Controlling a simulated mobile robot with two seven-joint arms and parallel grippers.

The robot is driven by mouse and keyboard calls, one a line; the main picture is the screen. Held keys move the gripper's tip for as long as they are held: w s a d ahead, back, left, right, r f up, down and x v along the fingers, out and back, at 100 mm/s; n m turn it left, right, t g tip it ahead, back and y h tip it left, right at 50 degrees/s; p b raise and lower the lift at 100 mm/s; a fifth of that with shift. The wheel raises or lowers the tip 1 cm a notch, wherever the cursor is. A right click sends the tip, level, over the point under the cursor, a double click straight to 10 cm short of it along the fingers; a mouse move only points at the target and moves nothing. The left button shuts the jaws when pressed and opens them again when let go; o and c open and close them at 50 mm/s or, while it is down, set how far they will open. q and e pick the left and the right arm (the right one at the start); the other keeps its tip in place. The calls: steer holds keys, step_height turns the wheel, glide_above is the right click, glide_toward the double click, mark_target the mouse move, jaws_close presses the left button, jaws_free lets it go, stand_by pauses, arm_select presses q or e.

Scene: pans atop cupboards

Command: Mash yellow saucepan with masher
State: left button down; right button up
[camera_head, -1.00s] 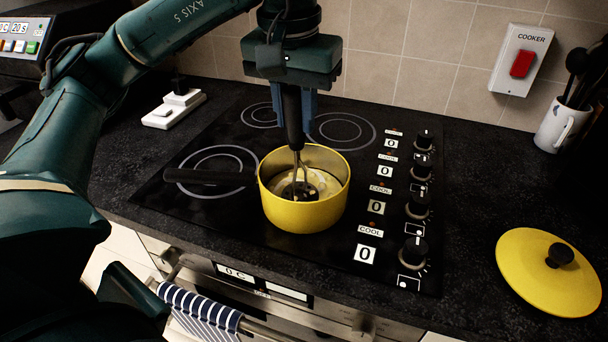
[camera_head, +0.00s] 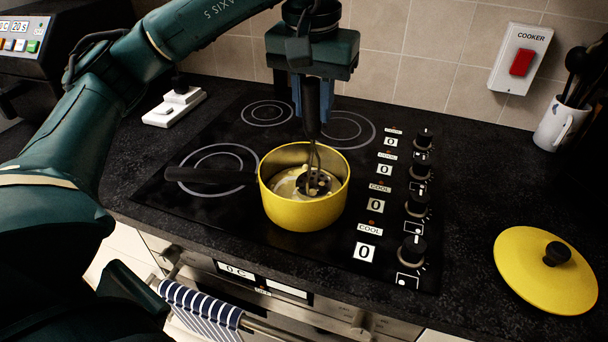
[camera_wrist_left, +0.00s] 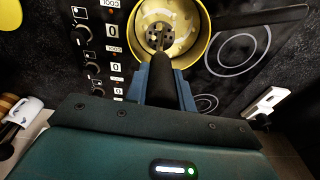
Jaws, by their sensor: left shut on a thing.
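The yellow saucepan (camera_head: 303,213) stands upright on the black hob, its dark handle (camera_head: 210,175) pointing left. Pale chunks of food lie inside it. My left gripper (camera_head: 311,100) is above the pan, shut on the black handle of the masher (camera_head: 312,120). The masher hangs down with its head (camera_head: 316,183) inside the pan, low among the food, toward the right side. In the left wrist view the blue fingers (camera_wrist_left: 168,88) clasp the masher handle, and the saucepan (camera_wrist_left: 204,22) is beyond them. My right gripper is not in view.
The yellow lid (camera_head: 547,270) lies on the dark worktop at right. Hob knobs (camera_head: 415,205) line the hob's right side. A mug of utensils (camera_head: 560,125) stands at back right. A white socket block (camera_head: 174,107) is behind left. A striped towel (camera_head: 200,310) hangs in front.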

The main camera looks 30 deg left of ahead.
arm_select(q)
steer(key=shift+f, duration=0.1)
steer(key=shift+f+b, duration=0.95)
steer(key=shift+f, duration=0.1)
steer(key=shift+r, duration=0.15)
steer(key=shift+r+p, duration=1.1)
steer(key=shift+f, duration=0.1)
steer(key=shift+s+a, duration=1.2)
steer(key=shift+a, duration=0.25)
steer(key=shift+f, duration=0.15)
